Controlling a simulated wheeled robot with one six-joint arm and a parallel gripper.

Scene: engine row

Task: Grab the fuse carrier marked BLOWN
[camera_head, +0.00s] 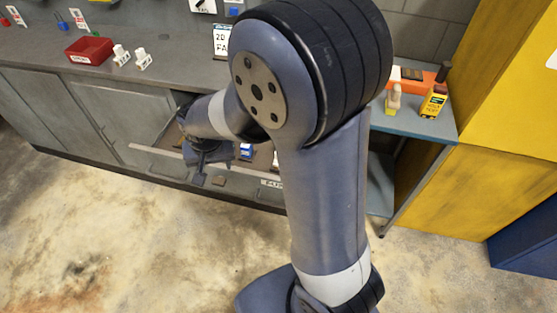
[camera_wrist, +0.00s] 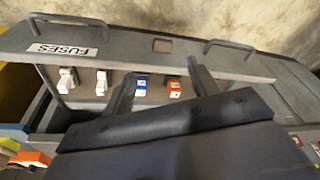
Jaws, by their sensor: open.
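Several fuse carriers stand in a row in an open drawer labelled FUSES (camera_wrist: 115,60): two white ones (camera_wrist: 68,80) (camera_wrist: 101,82), a blue-and-white one (camera_wrist: 141,86) and a red-orange one (camera_wrist: 174,89). Any BLOWN marking is too small to read. The blue one also shows in the head view (camera_head: 246,151). My gripper (camera_wrist: 162,88) is open over the drawer, with nothing held. In the wrist view its fingers flank the blue and red-orange carriers. In the head view my gripper (camera_head: 208,172) is low at the drawer, partly hidden by my arm.
Two white carriers (camera_head: 121,54) (camera_head: 144,60) and a red tray (camera_head: 90,50) are on the grey bench. A side shelf (camera_head: 415,124) holds a yellow device (camera_head: 433,103) and an orange item. A yellow cabinet (camera_head: 490,130) stands right. The floor in front is clear.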

